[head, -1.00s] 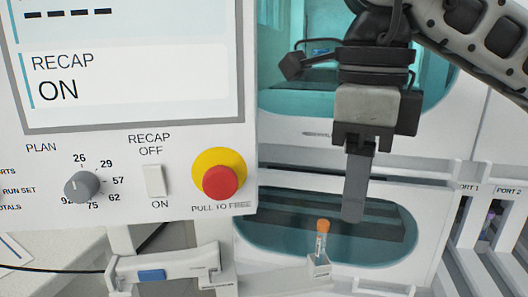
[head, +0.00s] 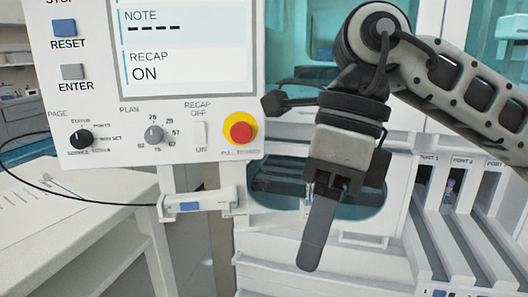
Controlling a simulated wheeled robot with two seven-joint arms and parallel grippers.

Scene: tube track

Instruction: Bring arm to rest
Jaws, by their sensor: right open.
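My right arm comes in from the upper right of the head view. Its gripper (head: 318,235) hangs pointing down in front of the white machine, with one long grey finger seen almost in line with the other. The jaws are open, and I see nothing held between them. No orange-capped tube shows now. My left gripper is not in view.
The control panel (head: 186,97), with a red stop button (head: 241,131) and knobs, stands left of the gripper. White port lanes (head: 440,235) lie at right, with a small tube (head: 449,187) in one. A white table (head: 75,215) stands at lower left.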

